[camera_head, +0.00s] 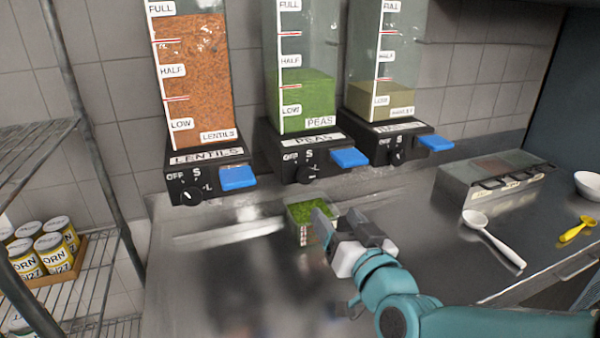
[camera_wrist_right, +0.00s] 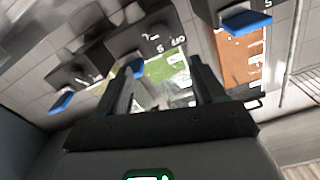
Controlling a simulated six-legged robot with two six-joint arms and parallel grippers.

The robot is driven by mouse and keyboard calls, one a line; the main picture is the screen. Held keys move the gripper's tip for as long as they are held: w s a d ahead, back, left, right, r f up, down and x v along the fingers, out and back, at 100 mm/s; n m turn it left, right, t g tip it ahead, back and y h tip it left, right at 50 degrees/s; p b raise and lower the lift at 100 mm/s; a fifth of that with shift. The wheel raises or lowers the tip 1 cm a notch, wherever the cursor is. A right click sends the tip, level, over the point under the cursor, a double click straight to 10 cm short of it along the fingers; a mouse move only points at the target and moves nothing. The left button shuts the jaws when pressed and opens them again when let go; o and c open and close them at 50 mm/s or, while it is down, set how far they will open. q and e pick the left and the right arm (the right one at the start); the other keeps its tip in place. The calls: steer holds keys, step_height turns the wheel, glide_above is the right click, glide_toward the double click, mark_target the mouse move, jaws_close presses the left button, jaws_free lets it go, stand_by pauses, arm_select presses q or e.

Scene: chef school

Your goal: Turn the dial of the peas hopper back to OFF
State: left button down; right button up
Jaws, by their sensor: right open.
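A blue lever (camera_head: 349,157) sits right of the dial. My right gripper (camera_head: 338,226) is open, below and right of the dial, apart from it. In the right wrist view, the peas hopper's base (camera_wrist_right: 139,40) shows tilted beyond the open fingers (camera_wrist_right: 162,64). My left gripper is not in view.
A small container of peas (camera_head: 301,234) stands on the steel counter (camera_head: 215,270), partly behind my right gripper's fingers. The lentils hopper (camera_head: 197,90) is left, another hopper (camera_head: 391,100) right. A lidded condiment box (camera_head: 490,180) and white spoon (camera_head: 492,238) lie right.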

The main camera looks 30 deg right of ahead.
mark_target(307, 178)
steer(key=p+x, duration=0.3)
steer(key=x, duration=1.1)
steer(key=shift+w, duration=0.3)
steer(key=shift+c, duration=0.4)
steer(key=shift+f, duration=0.1)
steer(key=c, duration=1)
